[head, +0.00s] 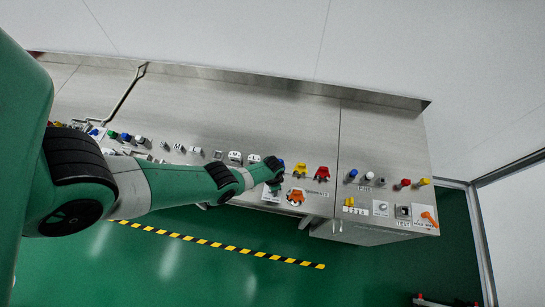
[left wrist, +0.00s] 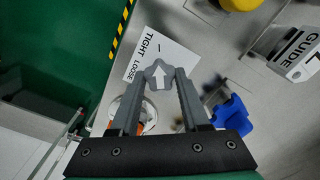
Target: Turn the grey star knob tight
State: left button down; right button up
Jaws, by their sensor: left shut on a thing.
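In the head view my left gripper (head: 275,183) is at the front of the panel and hides the knob. My right gripper is not in view.
A blue knob (left wrist: 232,112) stands close right of my fingers in the left wrist view, with a GUIDE label (left wrist: 297,52) beyond. In the head view a yellow-orange knob (head: 299,171) and a red knob (head: 321,173) sit just right of my gripper on the metal panel (head: 240,105).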

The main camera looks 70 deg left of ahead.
pick_arm(q)
jog(key=shift+m, duration=0.4)
jog(key=shift+c, duration=1.9)
grip_release()
jog(key=shift+r, duration=0.1)
